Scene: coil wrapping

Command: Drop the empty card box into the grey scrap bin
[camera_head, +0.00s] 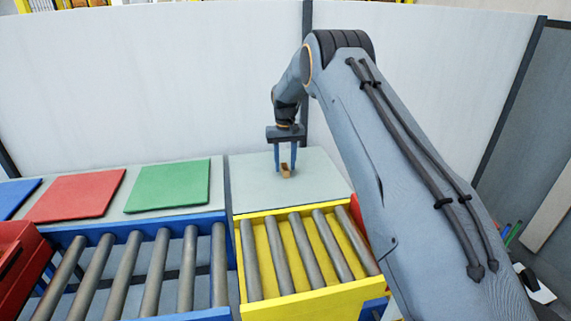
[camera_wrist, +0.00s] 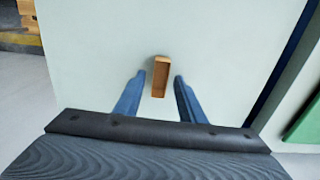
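The empty card box (camera_head: 285,171) is a small brown open box on the pale grey-green table top at the back. It also shows in the wrist view (camera_wrist: 161,76), with its long side running away from my gripper. My gripper (camera_head: 285,168) points down over it with two blue fingers. In the wrist view the fingertips (camera_wrist: 160,75) are spread to either side of the box, with a gap on both sides. My gripper is open and holds nothing. I cannot make out a grey scrap bin in either view.
A yellow-framed roller conveyor (camera_head: 262,309) stands in front of the table, with a blue-framed one (camera_head: 218,272) to its left. Green (camera_head: 168,186), red (camera_head: 75,196) and blue (camera_head: 16,196) mats lie further left. Pale wall panels (camera_head: 150,80) stand behind.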

